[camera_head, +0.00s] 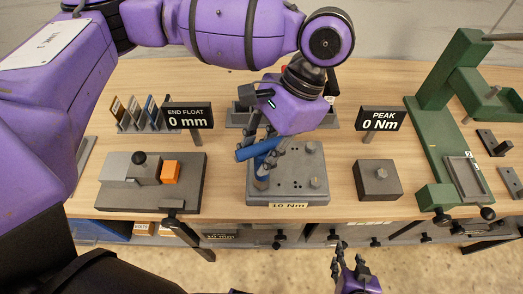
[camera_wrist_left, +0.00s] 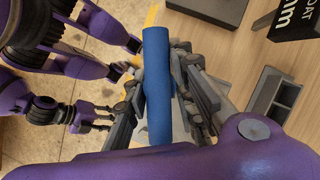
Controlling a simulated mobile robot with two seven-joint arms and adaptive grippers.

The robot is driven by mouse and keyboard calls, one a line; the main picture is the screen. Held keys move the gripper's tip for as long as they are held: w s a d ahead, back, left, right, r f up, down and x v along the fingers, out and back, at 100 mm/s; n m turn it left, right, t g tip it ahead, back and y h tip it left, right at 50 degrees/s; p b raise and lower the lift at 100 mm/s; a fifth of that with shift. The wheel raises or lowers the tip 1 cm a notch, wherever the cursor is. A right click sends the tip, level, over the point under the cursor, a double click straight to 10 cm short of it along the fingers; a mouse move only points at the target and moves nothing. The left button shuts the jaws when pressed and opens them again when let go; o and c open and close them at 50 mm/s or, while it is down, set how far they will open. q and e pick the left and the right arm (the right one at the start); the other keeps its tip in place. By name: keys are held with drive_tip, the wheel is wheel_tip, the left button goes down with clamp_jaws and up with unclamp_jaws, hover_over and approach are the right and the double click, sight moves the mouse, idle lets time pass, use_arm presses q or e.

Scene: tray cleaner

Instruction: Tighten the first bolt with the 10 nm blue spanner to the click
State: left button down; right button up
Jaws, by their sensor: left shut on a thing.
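My left gripper (camera_head: 262,158) is shut on the blue spanner (camera_head: 250,152), whose thick blue handle lies across the fingers. In the left wrist view the blue handle (camera_wrist_left: 157,90) stands between the two fingers of the left gripper (camera_wrist_left: 158,92). The spanner is over the left part of a grey bolt plate (camera_head: 288,198) labelled 10 Nm. Bolts show at the plate's back right (camera_head: 310,148) and front right (camera_head: 315,182). The gripper hides the plate's left side, so I cannot tell whether the spanner sits on a bolt. My right gripper (camera_head: 347,262) is open and empty before the bench.
The peak display (camera_head: 380,119) reads 0 Nm, and the end float display (camera_head: 188,115) reads 0 mm. A grey block with one bolt (camera_head: 378,180) stands right of the plate. A fixture with an orange block (camera_head: 170,172) is left. A green press (camera_head: 440,130) stands far right.

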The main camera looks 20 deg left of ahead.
use_arm(q)
drive_tip(key=shift+f, duration=0.3)
idle(0.8)
drive_tip(key=shift+m+t+y, duration=0.3)
drive_tip(key=shift+m, duration=0.6)
drive_tip(key=shift+m+t, duration=0.3)
drive_tip(key=shift+m, duration=0.5)
drive_tip(key=shift+m+t+y, duration=0.3)
drive_tip(key=shift+m, duration=0.5)
